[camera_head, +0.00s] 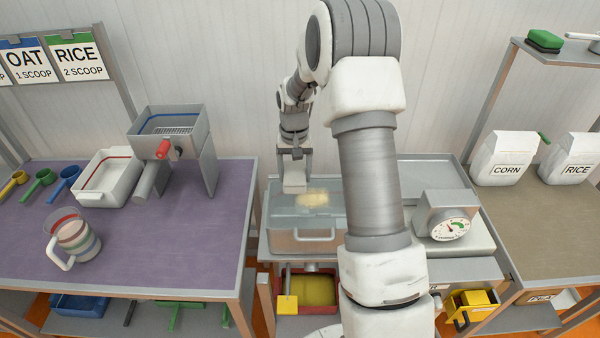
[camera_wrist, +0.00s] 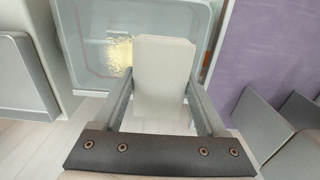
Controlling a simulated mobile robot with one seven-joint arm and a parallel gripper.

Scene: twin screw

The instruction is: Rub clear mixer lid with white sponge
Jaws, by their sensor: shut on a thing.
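The mixer (camera_head: 303,234) stands on the middle bench with its clear lid (camera_head: 330,203) on top. The lid fills the upper middle of the wrist view (camera_wrist: 93,25). A pale yellow powdery patch (camera_head: 316,199) shows at the lid, also in the wrist view (camera_wrist: 119,55); I cannot tell whether it lies on or under it. My gripper (camera_head: 295,160) is shut on the white sponge (camera_head: 294,181), which fills the space between the fingers in the wrist view (camera_wrist: 163,75). The sponge is over the lid's left part, left of the patch; contact is unclear.
A dial scale (camera_head: 447,216) stands right of the mixer, beyond my arm. The purple table (camera_head: 190,228) at left holds a jug (camera_head: 74,235), a white tray (camera_head: 107,178) and a grey hopper machine (camera_head: 175,140). A red bin with yellow contents (camera_head: 312,290) sits below the mixer.

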